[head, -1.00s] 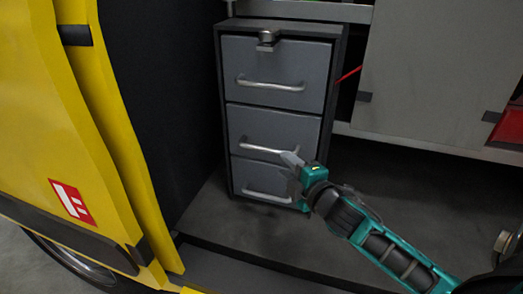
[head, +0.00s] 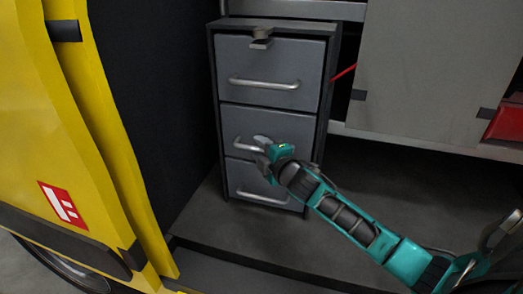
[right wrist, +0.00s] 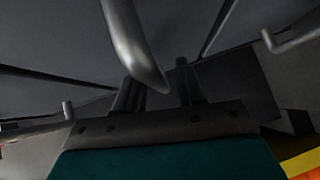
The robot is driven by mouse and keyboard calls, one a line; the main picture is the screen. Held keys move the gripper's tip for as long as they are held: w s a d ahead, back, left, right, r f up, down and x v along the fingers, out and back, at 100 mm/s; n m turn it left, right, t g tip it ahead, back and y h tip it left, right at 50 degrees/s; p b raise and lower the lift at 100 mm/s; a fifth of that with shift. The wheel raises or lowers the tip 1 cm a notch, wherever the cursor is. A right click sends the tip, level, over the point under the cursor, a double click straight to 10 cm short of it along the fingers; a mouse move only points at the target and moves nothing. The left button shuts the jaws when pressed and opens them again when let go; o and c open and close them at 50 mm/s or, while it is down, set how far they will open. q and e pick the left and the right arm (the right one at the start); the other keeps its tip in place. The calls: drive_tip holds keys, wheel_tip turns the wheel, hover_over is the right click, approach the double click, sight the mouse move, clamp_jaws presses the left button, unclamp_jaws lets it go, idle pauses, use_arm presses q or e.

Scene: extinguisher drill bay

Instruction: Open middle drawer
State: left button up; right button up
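A grey cabinet with three drawers stands in the vehicle bay. The middle drawer (head: 289,128) looks flush with the others, closed. Its metal handle (head: 246,146) shows at its left part; the rest is hidden behind my right gripper (head: 262,145), which is at the handle. In the right wrist view a metal handle (right wrist: 130,42) runs down from the top, its end near the gap between the fingers of my right gripper (right wrist: 160,90). The fingers are apart. Whether they touch the handle I cannot tell. My left gripper is not in view.
The top drawer (head: 270,60) has a latch above it. The bottom drawer (head: 240,170) is just below my gripper. A yellow door (head: 85,130) stands on the left, a grey panel (head: 430,70) on the right. The floor before the cabinet is clear.

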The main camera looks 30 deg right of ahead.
drive_tip(key=shift+c, duration=0.5)
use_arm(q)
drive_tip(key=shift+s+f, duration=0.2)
use_arm(e)
clamp_jaws()
drive_tip(key=shift+a, duration=0.1)
